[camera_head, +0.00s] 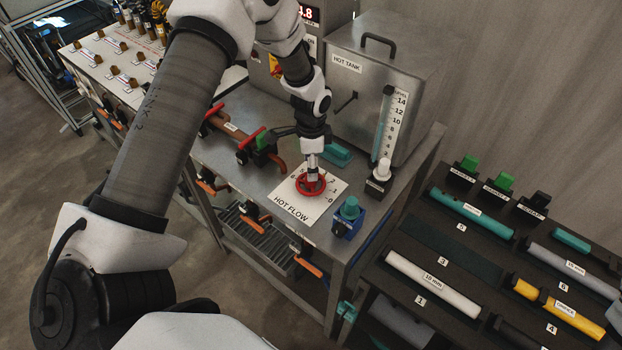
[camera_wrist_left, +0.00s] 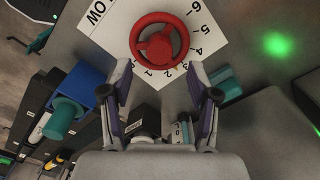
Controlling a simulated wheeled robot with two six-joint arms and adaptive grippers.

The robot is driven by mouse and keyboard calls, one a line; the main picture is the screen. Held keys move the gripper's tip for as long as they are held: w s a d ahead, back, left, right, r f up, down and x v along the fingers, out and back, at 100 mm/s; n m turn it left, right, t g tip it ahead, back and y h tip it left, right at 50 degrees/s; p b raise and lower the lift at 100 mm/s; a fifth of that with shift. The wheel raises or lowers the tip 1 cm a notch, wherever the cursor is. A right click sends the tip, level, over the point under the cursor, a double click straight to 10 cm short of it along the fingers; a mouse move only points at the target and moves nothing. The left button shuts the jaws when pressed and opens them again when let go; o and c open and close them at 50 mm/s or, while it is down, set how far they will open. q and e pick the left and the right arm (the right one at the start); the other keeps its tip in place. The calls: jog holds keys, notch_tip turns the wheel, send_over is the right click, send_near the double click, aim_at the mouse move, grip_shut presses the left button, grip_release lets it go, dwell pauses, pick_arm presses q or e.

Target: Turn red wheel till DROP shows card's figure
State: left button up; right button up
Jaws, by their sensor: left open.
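The red wheel (camera_head: 309,194) lies on a white plate (camera_head: 291,209) marked HOT FLOW, with a number scale around the wheel. My left gripper (camera_head: 312,173) points down from above and is right at the wheel in the head view. In the left wrist view the gripper (camera_wrist_left: 160,85) is open, and the red wheel (camera_wrist_left: 158,16) is ahead of its fingertips; I cannot tell whether they touch it. A red digital display (camera_head: 309,14) is partly hidden by my arm; only its last part, like .8, shows. I cannot make out the DROP label or the card.
The hot tank (camera_head: 378,75) with a level gauge (camera_head: 384,125) stands behind the wheel. A blue block with a teal knob (camera_head: 348,211) sits at its right. Red-handled valves (camera_head: 249,140) are to the left. A black rack (camera_head: 436,251) holds coloured tubes at right.

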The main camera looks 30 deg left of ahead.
pick_arm(q)
jog(key=shift+s+f+b, duration=0.1)
jog(key=shift+f+b, duration=1.75)
jog(key=shift+f, duration=1.15)
jog(key=shift+s, duration=0.15)
jog(key=shift+f, duration=0.1)
